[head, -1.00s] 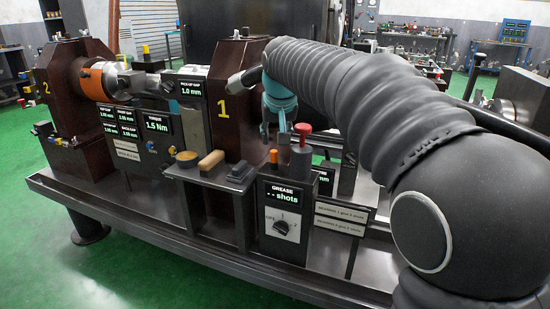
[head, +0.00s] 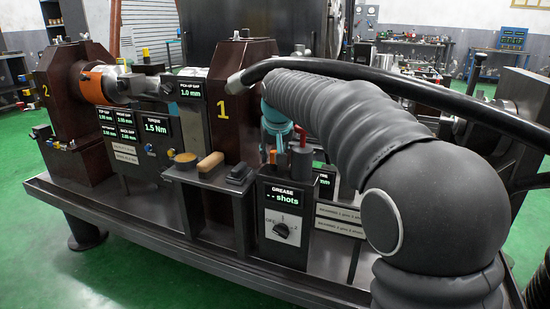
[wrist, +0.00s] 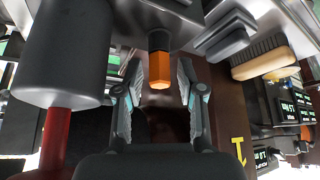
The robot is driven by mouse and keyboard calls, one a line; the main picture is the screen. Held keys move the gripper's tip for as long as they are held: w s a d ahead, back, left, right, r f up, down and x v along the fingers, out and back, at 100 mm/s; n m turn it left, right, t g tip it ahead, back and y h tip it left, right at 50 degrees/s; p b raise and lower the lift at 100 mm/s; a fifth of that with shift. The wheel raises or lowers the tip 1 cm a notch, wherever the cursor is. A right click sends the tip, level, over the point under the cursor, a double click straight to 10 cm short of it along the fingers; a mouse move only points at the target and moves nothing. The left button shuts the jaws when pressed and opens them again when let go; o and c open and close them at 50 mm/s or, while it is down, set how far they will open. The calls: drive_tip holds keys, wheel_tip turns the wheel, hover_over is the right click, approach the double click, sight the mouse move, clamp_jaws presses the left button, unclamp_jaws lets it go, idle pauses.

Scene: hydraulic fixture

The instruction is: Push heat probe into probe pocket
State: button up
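An orange hexagonal handle with a dark collar, which looks like the heat probe (wrist: 159,68), sticks out of a grey surface in the wrist view. In the head view the orange handle (head: 273,156) shows small at the back of the grease box. My gripper (wrist: 160,88) is open, one finger on each side of the orange handle, with a gap on both sides. In the head view my gripper (head: 277,145) points down over the handle, partly hidden by my arm. I cannot make out the probe pocket.
A grey cylinder with a red rod (wrist: 58,130) stands close to my left finger in the wrist view. A wooden-backed brush (wrist: 263,62) lies on the small shelf. The grease box (head: 285,225) and the brown post marked 1 (head: 232,130) stand close by.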

clamp_jaws()
drive_tip(key=shift+r, duration=0.15)
drive_tip(key=shift+r+p, duration=2.3)
drive_tip(key=shift+r, duration=0.1)
